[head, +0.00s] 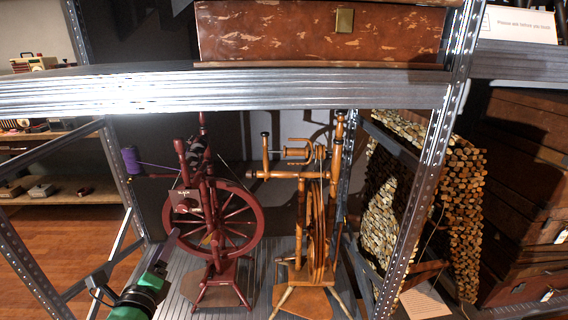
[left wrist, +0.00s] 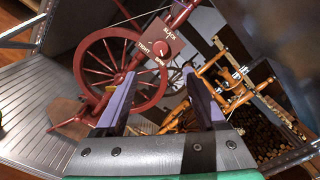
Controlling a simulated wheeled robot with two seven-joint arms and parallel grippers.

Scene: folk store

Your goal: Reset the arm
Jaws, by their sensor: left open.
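My left arm comes in from the bottom left of the head view with a green and black wrist. Its gripper (head: 170,243) is at the lower left, in front of the red spinning wheel (head: 228,190). In the left wrist view the two fingers of my left gripper (left wrist: 160,80) stand apart with nothing between them. The red spinning wheel (left wrist: 82,68) shows beyond the left finger. A small panel with dial markings (left wrist: 160,46) shows just beyond the fingertips. My right gripper is in neither view.
A wooden spinning wheel (head: 317,215) stands right of the red one on the ribbed metal shelf (head: 262,262). A shelf beam (head: 240,89) crosses above, with a worn brown chest (head: 320,35) on it. A metal post (head: 428,180) and stacked-log pieces (head: 462,190) are at right.

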